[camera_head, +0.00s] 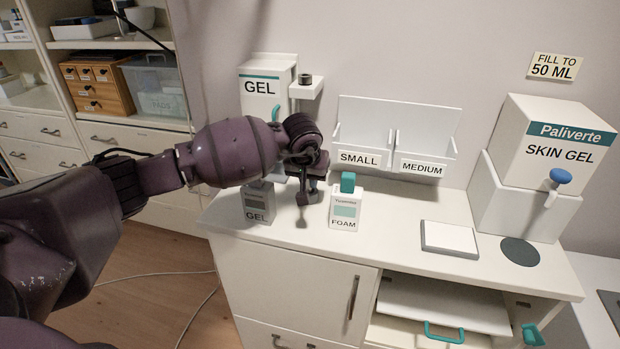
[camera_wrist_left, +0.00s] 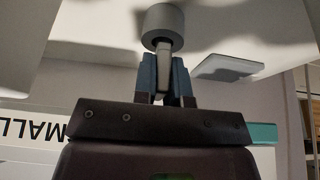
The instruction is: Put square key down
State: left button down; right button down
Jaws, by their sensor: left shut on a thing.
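My left gripper (camera_head: 303,190) is over the counter, between the grey GEL bottle (camera_head: 258,203) and the white FOAM bottle (camera_head: 346,208), with its fingers pointing down. In the left wrist view my left gripper (camera_wrist_left: 165,78) is shut on a pale shaft with a grey round end (camera_wrist_left: 163,24), which I take to be the square key. The round end sticks out past the fingertips. My right gripper is not in view.
A GEL box with a bracket (camera_head: 305,88) stands behind my gripper. The SMALL and MEDIUM holder (camera_head: 395,130) is at the back, the Paliverte skin gel dispenser (camera_head: 545,150) at the right. A white pad (camera_head: 449,237) and a dark disc (camera_head: 520,252) lie on the counter (camera_head: 400,215).

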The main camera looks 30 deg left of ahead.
pick_arm(q)
jog(key=shift+f, duration=0.4)
jog(key=c, duration=1.2)
grip_release()
jog(key=shift+r, duration=0.1)
jog(key=shift+o, duration=0.2)
jog(key=shift+r, duration=0.25)
jog(key=v, duration=1.2)
jog(key=shift+r+p, duration=0.15)
jog(key=shift+p, duration=0.25)
